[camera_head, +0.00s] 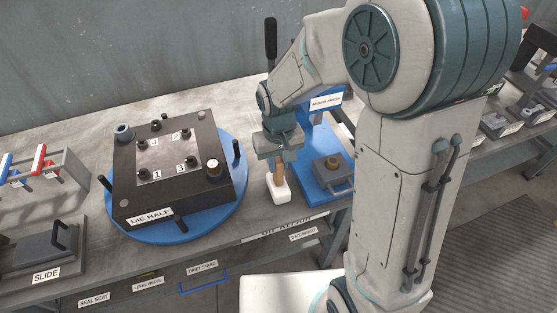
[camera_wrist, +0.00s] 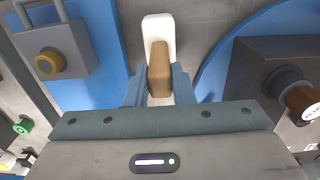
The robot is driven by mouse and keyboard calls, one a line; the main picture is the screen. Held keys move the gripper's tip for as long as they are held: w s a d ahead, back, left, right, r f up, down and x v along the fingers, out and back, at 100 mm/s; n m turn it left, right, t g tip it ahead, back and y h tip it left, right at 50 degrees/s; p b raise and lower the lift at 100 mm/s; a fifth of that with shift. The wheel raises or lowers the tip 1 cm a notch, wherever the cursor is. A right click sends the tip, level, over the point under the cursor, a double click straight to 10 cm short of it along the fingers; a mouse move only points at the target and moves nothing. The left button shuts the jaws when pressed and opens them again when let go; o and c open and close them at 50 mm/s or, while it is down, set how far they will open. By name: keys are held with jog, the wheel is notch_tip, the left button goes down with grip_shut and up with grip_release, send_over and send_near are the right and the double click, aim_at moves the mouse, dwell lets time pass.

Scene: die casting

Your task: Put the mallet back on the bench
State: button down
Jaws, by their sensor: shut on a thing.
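The mallet has a white head (camera_head: 279,188) and a tan wooden handle (camera_head: 279,165). In the head view it hangs head down below my gripper (camera_head: 278,156), between the die half and the blue press-like stand. In the wrist view my gripper (camera_wrist: 159,88) is shut on the brown handle (camera_wrist: 159,68), with the white head (camera_wrist: 158,28) beyond it. The head is at or just above the grey bench top (camera_head: 262,217); I cannot tell whether it touches.
The black die half (camera_head: 132,190) sits on a blue round turntable (camera_head: 207,222) close on the left. The blue stand (camera_head: 318,185) is close on the right. A slide fixture (camera_head: 45,250) is at far left. Bare bench lies in front of the mallet, towards the labelled front edge.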

jog(key=shift+f, duration=0.1)
jog(key=c, duration=1.3)
grip_release()
jog(key=shift+o, duration=0.2)
notch_tip(320, 180, up, 12)
jog(key=s+d+m+t, duration=0.3)
jog(key=s+d, duration=0.9)
jog(key=shift+s+r, duration=0.25)
jog(key=shift+r, duration=0.2)
